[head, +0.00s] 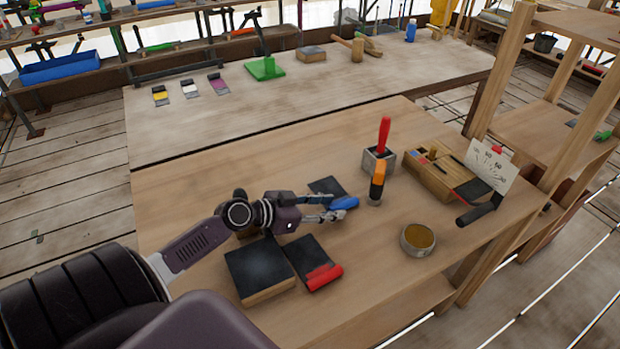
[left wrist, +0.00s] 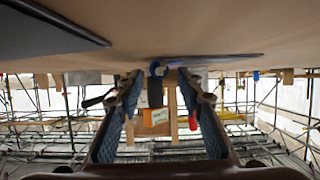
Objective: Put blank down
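A square wooden block with a dark top (head: 258,268) lies on the near table, left of a dark flat piece with a red handle (head: 312,265). I cannot tell which thing is the blank. My left gripper (head: 335,208) is low over the table, beyond the block. Its fingertips are by a blue-handled tool (head: 344,202) with a dark flat piece. In the left wrist view the fingers (left wrist: 158,92) stand apart, with nothing clearly held between them. The dark surface (left wrist: 45,32) shows at upper left there. My right gripper is not in view.
An orange-and-black handled tool (head: 377,182) stands upright right of the gripper. Behind it is a holder (head: 379,160) with a red-handled tool. A wooden tray (head: 442,175), a round bowl (head: 417,239) and a paper card (head: 491,166) are at right.

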